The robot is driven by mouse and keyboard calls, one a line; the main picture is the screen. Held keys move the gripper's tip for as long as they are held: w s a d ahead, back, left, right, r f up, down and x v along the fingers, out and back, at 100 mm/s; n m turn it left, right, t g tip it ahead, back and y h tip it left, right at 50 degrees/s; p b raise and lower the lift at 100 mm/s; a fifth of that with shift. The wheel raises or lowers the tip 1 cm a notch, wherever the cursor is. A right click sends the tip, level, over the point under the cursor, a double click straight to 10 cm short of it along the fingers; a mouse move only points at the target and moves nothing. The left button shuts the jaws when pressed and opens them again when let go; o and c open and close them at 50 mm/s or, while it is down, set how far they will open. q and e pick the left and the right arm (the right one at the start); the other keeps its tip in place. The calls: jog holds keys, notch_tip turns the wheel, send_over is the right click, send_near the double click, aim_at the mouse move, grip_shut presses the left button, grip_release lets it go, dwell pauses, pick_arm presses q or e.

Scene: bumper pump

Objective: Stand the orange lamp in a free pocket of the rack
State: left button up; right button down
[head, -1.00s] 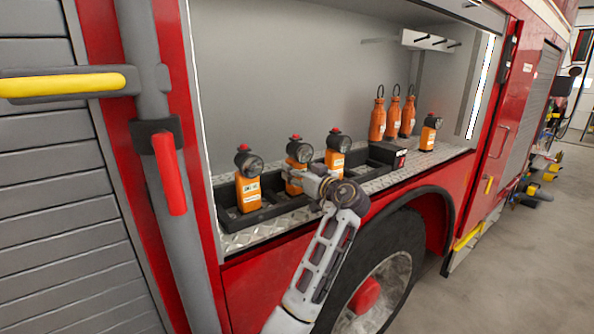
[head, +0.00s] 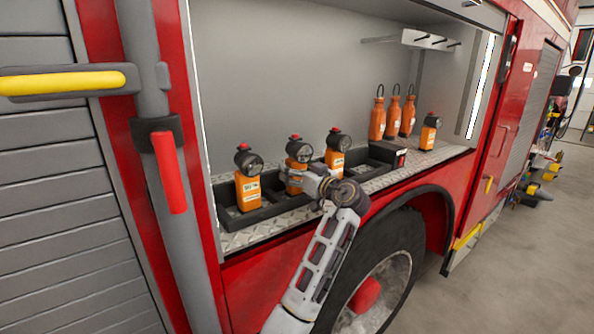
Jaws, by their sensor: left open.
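A black rack (head: 262,214) lies along the edge of the truck's shelf. Three orange lamps with black heads and red knobs stand in it: a left lamp (head: 248,188), a middle lamp (head: 298,157) and a right lamp (head: 335,160). A fourth orange lamp (head: 428,134) stands on the shelf, to the right of the rack. The rack's right end, past the right lamp, looks empty. My left gripper (head: 290,180) is open at the middle lamp's lower body; its fingertips are small and partly hidden against the lamp. My right gripper is out of view.
Orange bottles (head: 378,118) with black hoops stand at the back of the compartment. A white bracket with pegs (head: 425,40) hangs on the wall above. The tyre (head: 385,260) is below the shelf. Bare tread plate (head: 452,150) shows at the shelf's right.

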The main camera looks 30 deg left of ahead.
pick_arm(q)
jog(key=shift+s+d+b, duration=0.2)
jog(key=shift+d+b, duration=0.1)
jog(key=shift+d, duration=0.25)
jog(key=b+v, duration=0.3)
jog(key=v, duration=0.6)
jog(key=shift+d, duration=0.15)
jog(key=shift+s+d, duration=0.3)
jog(key=shift+d, duration=0.25)
jog(key=shift+d+r, duration=0.1)
jog(key=shift+d, duration=0.05)
